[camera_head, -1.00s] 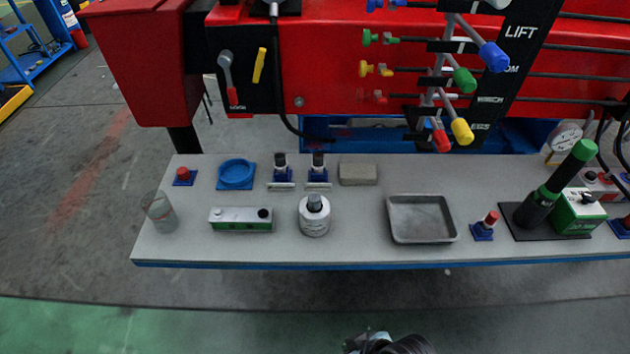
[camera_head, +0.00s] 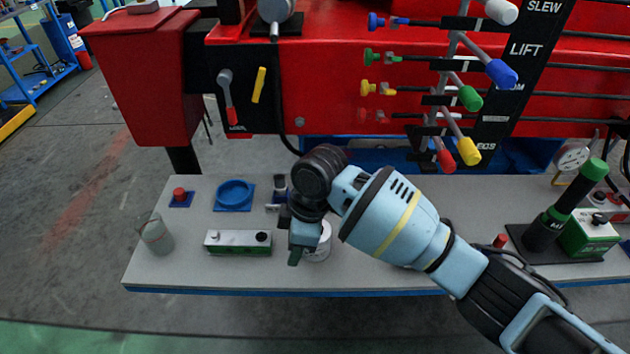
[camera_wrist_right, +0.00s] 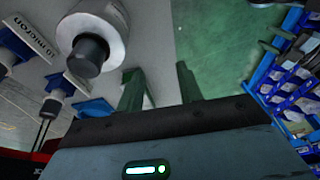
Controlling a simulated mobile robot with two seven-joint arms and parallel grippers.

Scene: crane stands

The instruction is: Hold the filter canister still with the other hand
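The filter canister, a white cylinder with a dark top, stands on the grey bench. In the head view its white body (camera_head: 320,243) shows partly behind my right gripper, which hides its top. In the right wrist view the canister (camera_wrist_right: 113,28) is at the upper left, outside the fingers. My right gripper (camera_head: 295,254) is just to the left of the canister in the head view. In the right wrist view its two fingers (camera_wrist_right: 160,86) are apart with nothing between them. I cannot tell whether a finger touches the canister. My left gripper is not in view.
A green-and-white block (camera_head: 238,243) lies left of the gripper, with a clear cup (camera_head: 156,236) beyond it. A blue round dish (camera_head: 234,194) and a red button (camera_head: 180,194) sit behind. Coloured levers (camera_head: 470,152) hang above the bench. My right arm hides the bench's middle right.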

